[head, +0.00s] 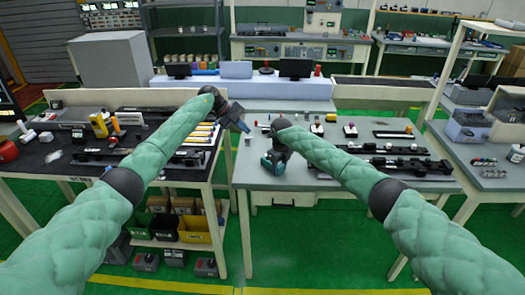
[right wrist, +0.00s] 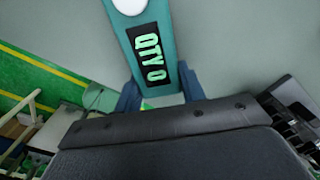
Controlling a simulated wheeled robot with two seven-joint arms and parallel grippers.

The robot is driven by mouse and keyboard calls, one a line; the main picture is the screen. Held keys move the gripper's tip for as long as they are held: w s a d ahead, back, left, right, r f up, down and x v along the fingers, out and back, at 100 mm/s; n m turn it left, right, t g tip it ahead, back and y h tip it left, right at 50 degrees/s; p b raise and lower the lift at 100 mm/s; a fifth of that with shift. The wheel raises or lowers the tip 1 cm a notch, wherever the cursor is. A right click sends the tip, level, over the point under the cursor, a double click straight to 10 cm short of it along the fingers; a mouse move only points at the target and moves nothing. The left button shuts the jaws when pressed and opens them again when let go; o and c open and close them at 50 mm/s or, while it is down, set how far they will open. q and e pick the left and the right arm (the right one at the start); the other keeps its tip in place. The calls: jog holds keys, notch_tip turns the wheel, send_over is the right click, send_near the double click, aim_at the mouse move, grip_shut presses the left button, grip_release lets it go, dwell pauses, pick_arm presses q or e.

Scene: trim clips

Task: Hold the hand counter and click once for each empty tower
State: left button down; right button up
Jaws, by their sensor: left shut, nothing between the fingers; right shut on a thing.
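The hand counter (right wrist: 150,45) is teal with a white round button and a dark display that reads "QTY 0". My right gripper (right wrist: 160,88) is shut on it, one finger on each side. In the head view the counter (head: 268,163) is a small teal shape below my right wrist, over the left part of the grey table. My left gripper (head: 240,117) is shut and empty, up and to the left of the counter and apart from it. Dark fixtures (head: 405,163) with raised parts lie on the grey table. They are too small to tell which towers are empty.
Several small coloured-top pieces (head: 350,130) stand on the grey table (head: 300,178). A dark-topped table (head: 60,165) at left holds long fixtures and a yellow device (head: 98,125). Bins (head: 195,230) sit beneath it. A narrow gap separates the two tables.

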pick_arm(q)
jog(key=n, duration=1)
jog(key=shift+d+r+n, duration=0.15)
jog(key=shift+n, duration=0.15)
jog(key=x, duration=1)
jog(key=shift+d+r, duration=0.15)
jog(key=shift+r, duration=0.05)
notch_tip(320, 180, down, 2)
jog(key=shift+f, duration=1.1)
